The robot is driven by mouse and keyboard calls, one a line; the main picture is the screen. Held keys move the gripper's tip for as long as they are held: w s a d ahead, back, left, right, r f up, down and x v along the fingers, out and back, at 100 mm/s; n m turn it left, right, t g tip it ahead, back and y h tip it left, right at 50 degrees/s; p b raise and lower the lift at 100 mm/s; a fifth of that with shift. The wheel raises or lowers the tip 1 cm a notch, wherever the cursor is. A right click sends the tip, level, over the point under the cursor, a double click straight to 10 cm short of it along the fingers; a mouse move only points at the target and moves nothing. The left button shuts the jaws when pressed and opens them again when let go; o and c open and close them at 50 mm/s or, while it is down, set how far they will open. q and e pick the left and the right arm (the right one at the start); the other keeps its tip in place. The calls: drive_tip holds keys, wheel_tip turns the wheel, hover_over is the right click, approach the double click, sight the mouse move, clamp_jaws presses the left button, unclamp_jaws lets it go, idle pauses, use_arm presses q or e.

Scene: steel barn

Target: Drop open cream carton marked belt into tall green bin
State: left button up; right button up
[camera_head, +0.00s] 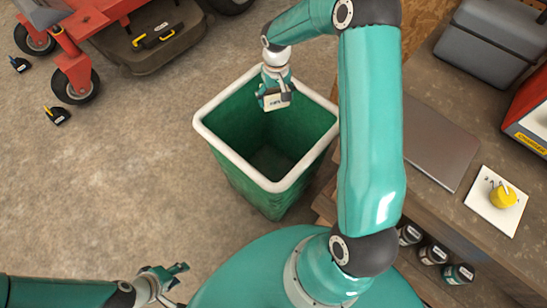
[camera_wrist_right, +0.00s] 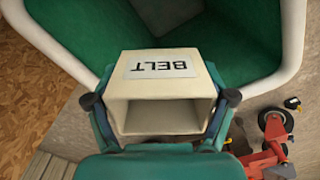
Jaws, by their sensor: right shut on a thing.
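The open cream carton marked BELT (camera_wrist_right: 160,80) is between the fingers of my right gripper (camera_wrist_right: 160,100), with its label upside down and its open end facing the wrist camera. In the head view the carton (camera_head: 277,101) is small and held over the opening of the tall green bin (camera_head: 325,155), near its far side. My right gripper (camera_head: 275,92) is shut on it. The bin's pale rim also shows in the right wrist view (camera_wrist_right: 285,75). My left gripper (camera_head: 178,282) is at the bottom left, away from the bin, with its fingers spread and empty.
A wooden bench (camera_head: 435,195) stands right of the bin, with a grey panel (camera_head: 438,143), a yellow object (camera_head: 503,195) on a white card and a grey toolbox (camera_head: 490,45). Several dark jars sit below. A red mower (camera_head: 90,25) stands at the upper left.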

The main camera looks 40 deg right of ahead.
drive_tip(key=shift+f+b, duration=0.95)
drive_tip(key=shift+f, duration=0.95)
drive_tip(key=o, duration=0.8)
drive_tip(key=shift+r, duration=0.1)
wheel_tip(320, 180, up, 12)
drive_tip(key=shift+f, duration=0.15)
